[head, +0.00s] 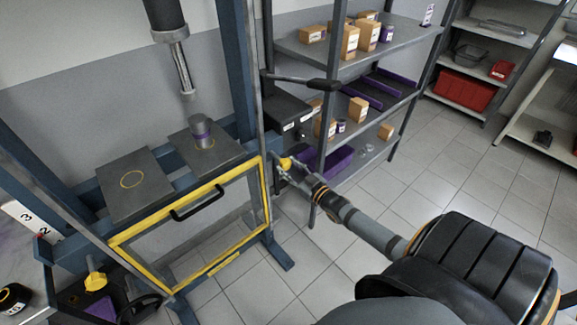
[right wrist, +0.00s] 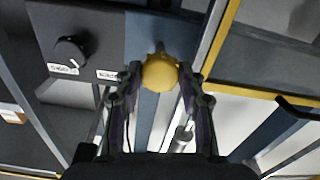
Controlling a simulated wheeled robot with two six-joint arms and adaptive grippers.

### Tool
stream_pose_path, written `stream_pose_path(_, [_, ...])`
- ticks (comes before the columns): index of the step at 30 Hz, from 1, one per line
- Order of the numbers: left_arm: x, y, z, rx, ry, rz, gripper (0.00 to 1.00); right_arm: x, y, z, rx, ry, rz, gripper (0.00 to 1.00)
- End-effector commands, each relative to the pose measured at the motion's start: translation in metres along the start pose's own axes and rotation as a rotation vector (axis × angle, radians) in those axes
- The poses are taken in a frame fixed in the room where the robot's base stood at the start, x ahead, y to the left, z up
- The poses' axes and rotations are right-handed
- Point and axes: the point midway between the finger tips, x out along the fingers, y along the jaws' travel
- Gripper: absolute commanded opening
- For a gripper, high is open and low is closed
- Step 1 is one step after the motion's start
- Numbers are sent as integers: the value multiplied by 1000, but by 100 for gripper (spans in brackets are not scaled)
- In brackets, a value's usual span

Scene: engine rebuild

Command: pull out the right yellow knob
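The right yellow knob (head: 286,163) sticks out at the right side of the press frame, beside the yellow-edged guard. In the right wrist view the round yellow knob (right wrist: 160,72) lies between the fingertips of my right gripper (right wrist: 160,78). One finger is on each side, close against it, and the gripper looks shut on it. In the head view my right gripper (head: 296,170) reaches the knob from the right. A second yellow knob (head: 95,282) is at the lower left of the press. My left gripper is not in view.
The clear guard with its yellow frame (head: 262,190) and black handle (head: 197,201) is close by. A dark control box with a black dial (right wrist: 70,50) is beside the knob. Shelves with boxes (head: 350,40) stand behind. The tiled floor at right is clear.

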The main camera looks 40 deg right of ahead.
Motion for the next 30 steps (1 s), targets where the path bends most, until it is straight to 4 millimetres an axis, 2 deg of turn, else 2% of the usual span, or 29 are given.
stream_pose_path(10, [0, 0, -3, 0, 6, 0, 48, -1, 0, 1, 0, -3, 0, 48])
stream_pose_path(14, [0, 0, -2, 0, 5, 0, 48, -10, 0, 2, 0, -4, -2, 48])
stream_pose_path(17, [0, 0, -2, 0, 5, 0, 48, -27, -1, 2, -1, -7, -3, 48])
stream_pose_path(24, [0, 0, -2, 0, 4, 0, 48, -86, -1, 3, -2, -9, -5, 48])
stream_pose_path(30, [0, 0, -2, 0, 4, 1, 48, -116, 0, 2, -1, -6, -2, 48])
